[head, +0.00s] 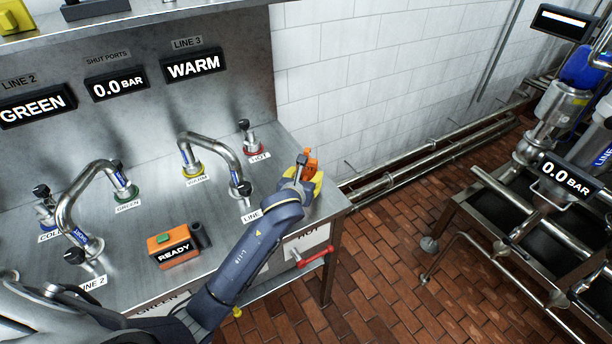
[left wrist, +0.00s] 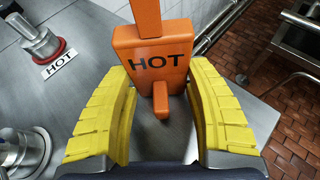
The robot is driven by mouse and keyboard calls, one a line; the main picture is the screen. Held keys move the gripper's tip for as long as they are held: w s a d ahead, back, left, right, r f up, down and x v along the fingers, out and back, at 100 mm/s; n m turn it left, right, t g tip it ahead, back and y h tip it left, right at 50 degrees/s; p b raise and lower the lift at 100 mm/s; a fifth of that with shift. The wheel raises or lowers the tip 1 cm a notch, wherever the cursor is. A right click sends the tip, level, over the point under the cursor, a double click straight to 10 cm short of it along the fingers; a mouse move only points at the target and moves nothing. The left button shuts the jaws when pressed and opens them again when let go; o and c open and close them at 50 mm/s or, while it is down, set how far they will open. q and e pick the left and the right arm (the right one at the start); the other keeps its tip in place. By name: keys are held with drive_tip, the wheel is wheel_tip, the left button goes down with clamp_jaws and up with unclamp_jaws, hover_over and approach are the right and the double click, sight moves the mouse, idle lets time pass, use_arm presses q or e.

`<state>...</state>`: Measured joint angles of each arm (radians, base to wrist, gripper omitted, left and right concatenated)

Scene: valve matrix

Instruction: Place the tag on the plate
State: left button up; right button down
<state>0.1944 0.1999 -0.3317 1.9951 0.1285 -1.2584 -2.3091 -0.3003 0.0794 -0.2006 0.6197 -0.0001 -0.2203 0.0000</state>
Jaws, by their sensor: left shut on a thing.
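My left gripper (head: 311,180) is above the right end of the steel bench, shut on the orange tag (head: 310,155). In the left wrist view the tag (left wrist: 153,62) reads HOT, with a stem rising at its back and a small peg on its near face. The yellow fingers (left wrist: 160,95) stand on both sides of its lower part; the exact contact is hard to see. A white plate (head: 308,240) marked HOT is on the bench front, below the gripper, partly behind my arm. My right gripper is not in view.
A red handle (head: 316,256) sticks out by the plate. The red-ringed HOT port (head: 250,141) stands left of the gripper, near bent pipes (head: 215,142). An orange READY box (head: 172,247) sits on the bench.

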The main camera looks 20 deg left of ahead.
use_arm(q)
drive_tip(key=shift+f, duration=0.1)
drive_tip(key=o, duration=1.2)
drive_tip(key=shift+s+r, duration=0.1)
drive_tip(key=shift+r, duration=0.1)
drive_tip(key=v, duration=1.2)
drive_tip(key=shift+f, duration=0.1)
